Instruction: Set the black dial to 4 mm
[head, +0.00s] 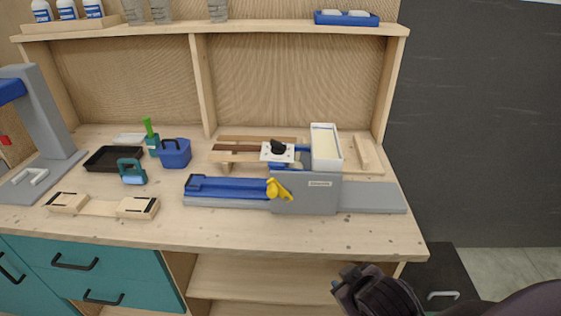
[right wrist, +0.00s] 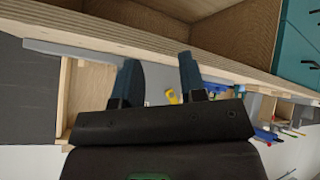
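The black dial (head: 278,146) sits on a white plate (head: 266,154) at the back of a grey and blue bench machine (head: 306,195). A yellow lever (head: 279,189) is on the machine's front. Dial markings are too small to read. My right gripper (head: 350,285) is low at the bottom right of the head view, in front of the bench edge and well away from the dial. In the right wrist view its two fingers (right wrist: 158,85) stand apart with nothing between them. The yellow lever also shows there (right wrist: 172,97). My left gripper is not in view.
A white open box (head: 326,147) stands right of the dial. Wood strips lie behind the machine. Left are a blue container (head: 175,153), a black tray (head: 113,158) and a wooden form (head: 101,206). A shelf (head: 210,30) spans above. The bench front (head: 230,234) is clear.

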